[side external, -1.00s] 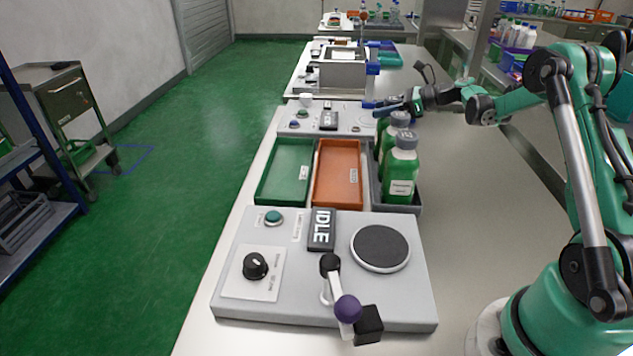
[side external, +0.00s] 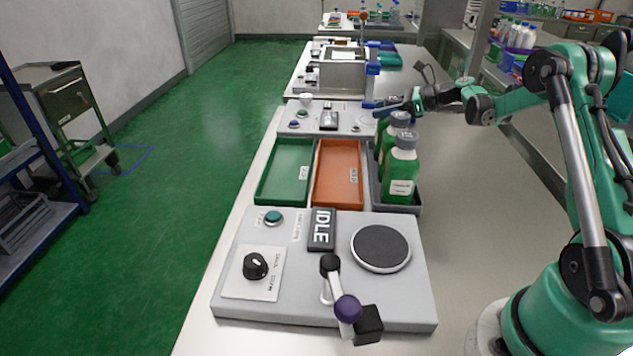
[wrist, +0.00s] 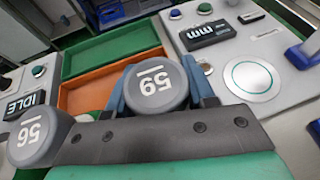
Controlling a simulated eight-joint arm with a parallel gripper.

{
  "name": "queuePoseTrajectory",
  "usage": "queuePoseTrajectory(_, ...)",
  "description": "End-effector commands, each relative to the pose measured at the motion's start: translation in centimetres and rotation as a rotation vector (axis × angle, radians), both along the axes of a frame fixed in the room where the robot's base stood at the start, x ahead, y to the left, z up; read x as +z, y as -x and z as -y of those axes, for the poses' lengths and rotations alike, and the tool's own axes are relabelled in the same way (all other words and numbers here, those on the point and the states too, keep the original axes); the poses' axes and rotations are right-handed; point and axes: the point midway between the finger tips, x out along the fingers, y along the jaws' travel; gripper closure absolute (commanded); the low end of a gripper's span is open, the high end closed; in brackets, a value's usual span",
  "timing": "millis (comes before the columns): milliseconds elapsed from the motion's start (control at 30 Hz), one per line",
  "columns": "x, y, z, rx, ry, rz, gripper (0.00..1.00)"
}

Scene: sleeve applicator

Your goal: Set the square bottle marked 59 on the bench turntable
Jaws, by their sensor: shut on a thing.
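A dark round disc (side external: 380,248), apparently the turntable, lies bare on the near grey panel.
The bottle marked 56 (side external: 402,172) stands close in front; its cap (wrist: 38,137) shows in the wrist view. An empty green tray (side external: 286,172) and orange tray (side external: 338,175) lie left. The near panel has an IDLE display (side external: 322,230) and a purple-knobbed lever (side external: 347,308).

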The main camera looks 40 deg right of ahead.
Motion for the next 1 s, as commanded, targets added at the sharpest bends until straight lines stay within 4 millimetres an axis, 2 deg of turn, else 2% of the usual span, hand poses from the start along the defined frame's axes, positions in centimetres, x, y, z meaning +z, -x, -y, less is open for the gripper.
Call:
queuePoseTrajectory(733, 0.2, 0.0, 0.0, 0.0, -0.001, 0.001, 1.0)
queuePoseTrajectory(867, 1.2, 0.0, 0.0, 0.0, -0.001, 0.001, 1.0)
queuePoseTrajectory(1000, 3.4, 0.0, 0.0, 0.0, -0.001, 0.001, 1.0)
